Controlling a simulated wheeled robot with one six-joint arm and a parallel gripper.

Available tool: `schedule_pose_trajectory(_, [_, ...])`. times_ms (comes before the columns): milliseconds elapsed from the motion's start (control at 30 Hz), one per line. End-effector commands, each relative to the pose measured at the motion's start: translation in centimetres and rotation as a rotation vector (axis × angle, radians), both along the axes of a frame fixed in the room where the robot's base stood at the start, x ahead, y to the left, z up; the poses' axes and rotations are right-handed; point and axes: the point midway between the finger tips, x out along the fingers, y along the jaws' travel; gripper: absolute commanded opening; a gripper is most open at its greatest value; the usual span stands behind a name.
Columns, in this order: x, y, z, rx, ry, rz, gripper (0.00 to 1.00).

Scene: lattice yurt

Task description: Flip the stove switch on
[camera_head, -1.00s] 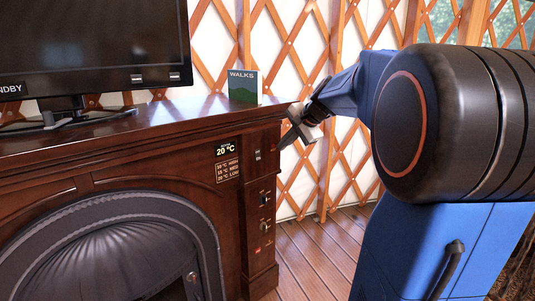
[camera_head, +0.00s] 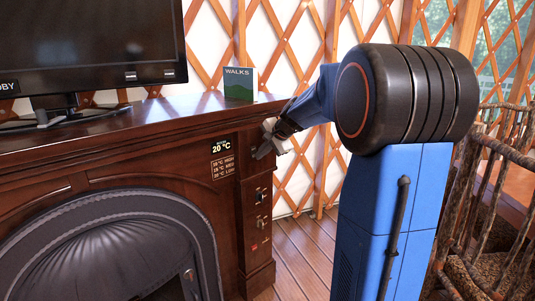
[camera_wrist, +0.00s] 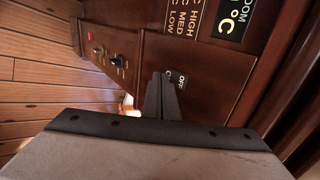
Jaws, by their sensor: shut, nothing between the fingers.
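The stove (camera_head: 60,183) is a dark wooden surround with a black arched front, at the left of the head view. A narrow control panel runs down its right side. My gripper (camera_head: 262,152) is at the top of this panel, its fingers together and empty. In the wrist view the gripper's dark fingertips (camera_wrist: 163,78) point at the panel, just left of a small OFF label (camera_wrist: 182,79). The fingers hide the switch beside this label, so I cannot tell its position or whether they touch it.
Lower panel controls (camera_head: 262,195) and a red spot (camera_head: 262,243) sit below. A temperature display (camera_head: 221,147) is left of my gripper. On the mantel stand a TV (camera_head: 90,40) and a green WALKS booklet (camera_head: 240,85).

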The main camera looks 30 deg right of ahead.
Motion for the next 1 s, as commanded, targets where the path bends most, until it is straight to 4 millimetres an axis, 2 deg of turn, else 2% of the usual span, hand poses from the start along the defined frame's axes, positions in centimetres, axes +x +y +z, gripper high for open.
schedule_pose_trajectory(200, [0.9, 0.2, -0.1, 0.0, 0.0, 0.0, 0.0])
schedule_pose_trajectory(1000, [1.3, 0.3, 0.1, 0.001, -0.001, -0.001, 0.0])
